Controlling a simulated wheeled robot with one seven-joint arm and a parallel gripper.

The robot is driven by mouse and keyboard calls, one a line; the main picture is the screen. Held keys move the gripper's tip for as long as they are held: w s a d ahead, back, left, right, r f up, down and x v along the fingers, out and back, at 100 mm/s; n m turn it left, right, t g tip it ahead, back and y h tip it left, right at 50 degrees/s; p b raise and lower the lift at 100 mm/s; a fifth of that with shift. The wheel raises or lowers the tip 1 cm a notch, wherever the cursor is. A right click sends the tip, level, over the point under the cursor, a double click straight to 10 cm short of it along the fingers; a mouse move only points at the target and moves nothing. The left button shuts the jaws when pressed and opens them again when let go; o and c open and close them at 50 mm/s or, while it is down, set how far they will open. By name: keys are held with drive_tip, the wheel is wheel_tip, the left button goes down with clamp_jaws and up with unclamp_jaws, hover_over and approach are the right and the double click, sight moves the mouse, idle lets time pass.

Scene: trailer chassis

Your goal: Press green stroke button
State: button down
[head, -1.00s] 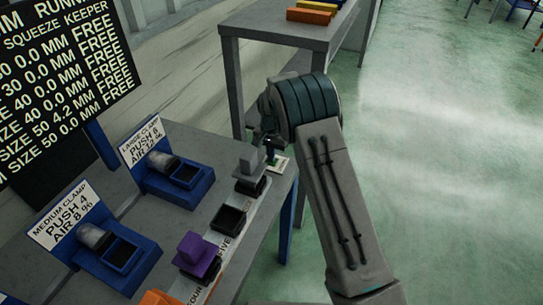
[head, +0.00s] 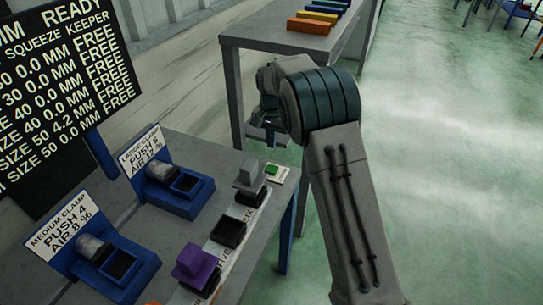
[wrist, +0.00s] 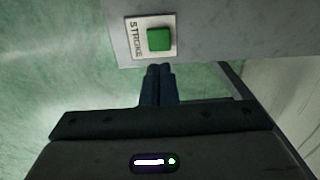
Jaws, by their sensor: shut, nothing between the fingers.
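The green stroke button (head: 271,169) sits on a small white plate at the right end of the grey table. In the wrist view the green button (wrist: 159,39) shows on its white plate marked STROKE. My gripper (head: 270,138) is up and behind the button in the head view, apart from it. In the wrist view my gripper (wrist: 158,70) is shut and empty, its fingertips just below the plate in the picture, with a gap to the button.
Blue clamp stations (head: 178,190) with signs stand behind. A black display (head: 60,85) reads READY. A second grey table (head: 282,40) holds several coloured bars.

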wheel_tip(320, 180, up, 3)
drive_tip(key=shift+r, duration=0.1)
idle(0.5)
drive_tip(key=s+d+r+n+t, duration=0.2)
drive_tip(key=s+d+r, duration=1.05)
drive_tip(key=s, duration=0.35)
drive_tip(key=s+d+f+n, duration=0.1)
drive_tip(key=s+d, duration=0.2)
drive_tip(key=s, duration=0.6)
drive_tip(key=s+d+f+n+t, duration=0.1)
drive_tip(key=s+d+f, duration=0.1)
drive_tip(key=s, duration=0.7)
drive_tip(key=shift+s+d, duration=0.3)
drive_tip(key=shift+d, duration=0.3)
